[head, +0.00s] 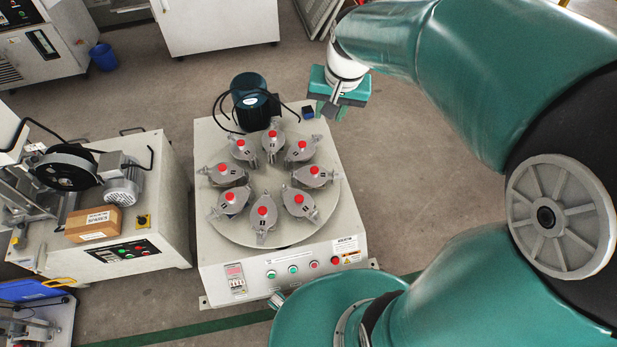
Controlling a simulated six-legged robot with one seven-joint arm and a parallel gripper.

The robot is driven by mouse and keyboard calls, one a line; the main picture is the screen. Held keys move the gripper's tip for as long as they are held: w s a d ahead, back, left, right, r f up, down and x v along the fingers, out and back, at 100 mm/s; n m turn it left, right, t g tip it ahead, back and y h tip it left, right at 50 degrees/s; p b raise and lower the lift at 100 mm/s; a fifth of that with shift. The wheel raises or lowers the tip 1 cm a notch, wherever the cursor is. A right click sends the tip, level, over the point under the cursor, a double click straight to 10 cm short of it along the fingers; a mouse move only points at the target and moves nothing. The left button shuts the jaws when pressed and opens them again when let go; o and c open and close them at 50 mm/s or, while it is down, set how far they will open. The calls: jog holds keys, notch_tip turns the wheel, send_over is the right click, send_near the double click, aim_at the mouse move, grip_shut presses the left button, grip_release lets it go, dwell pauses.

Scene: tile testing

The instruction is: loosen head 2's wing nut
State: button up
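A round turntable (272,186) on a pale machine carries a ring of several grey test heads, such as the front one (262,217). Each head has a red knob on top, like the one at the right (314,170). The wing nuts are too small to make out, and I see no readable numbers, so I cannot tell which is head 2. My gripper (330,112) hangs beyond the machine's back right corner, apart from the heads. Its fingers are small and partly hidden, and I see nothing held.
A dark motor (250,100) with black cables stands at the machine's back. The front panel (293,270) has several buttons. Another machine with a cardboard box (93,224) stands to the left. A blue bin (103,57) is far left. Floor right of the machine is clear.

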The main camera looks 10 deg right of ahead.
jog(key=w+d+f+m+g, duration=0.1)
jog(key=w+f+m+g, duration=0.1)
jog(key=w+f, duration=0.75)
jog(key=m+g+y, duration=0.3)
jog(key=m, duration=0.3)
send_over(313, 213)
jog(key=w+d, duration=0.3)
jog(key=d, duration=0.2)
notch_tip(313, 213, down, 38)
jog(key=x, duration=1.3)
jog(key=shift+s+a+f, duration=0.15)
jog(key=shift+f, duration=0.1)
jog(key=shift+c, duration=0.4)
grip_shut()
